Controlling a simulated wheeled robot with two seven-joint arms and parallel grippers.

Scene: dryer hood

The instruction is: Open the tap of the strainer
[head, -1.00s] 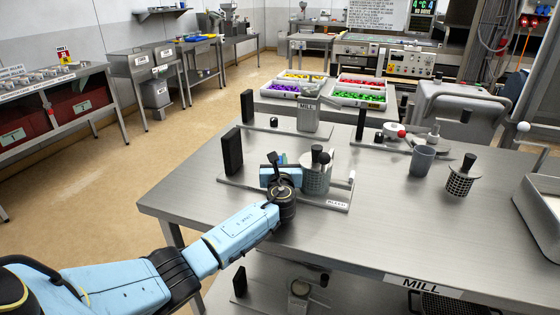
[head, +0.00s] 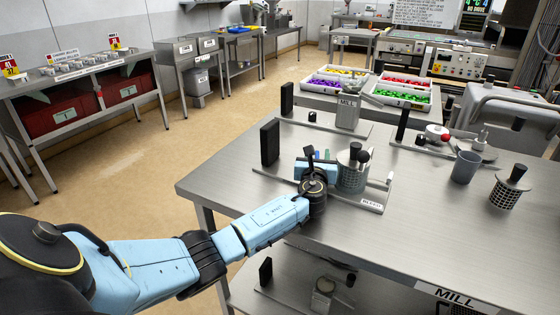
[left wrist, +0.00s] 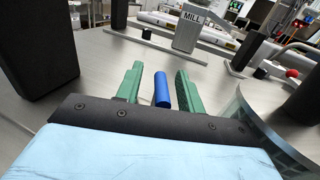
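A metal vessel with a perforated lower wall and black knobs (head: 352,172), which I take for the strainer, stands on a labelled baseplate (head: 371,204) near the table's left edge. In the left wrist view part of its round glassy wall (left wrist: 245,125) shows at the right. A short blue bar (left wrist: 161,90), possibly the tap's lever, stands between the green fingers of my left gripper (left wrist: 160,70). The fingers are apart, with a gap on each side of the bar. In the head view my left gripper (head: 319,155) is just left of the vessel. My right gripper is not in view.
A black upright block (head: 270,143) stands left of the gripper; it is close in the left wrist view (left wrist: 40,45). The MILL unit (head: 348,112) stands behind. A grey cup (head: 465,167) and a perforated basket (head: 509,188) stand right. The table front is clear.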

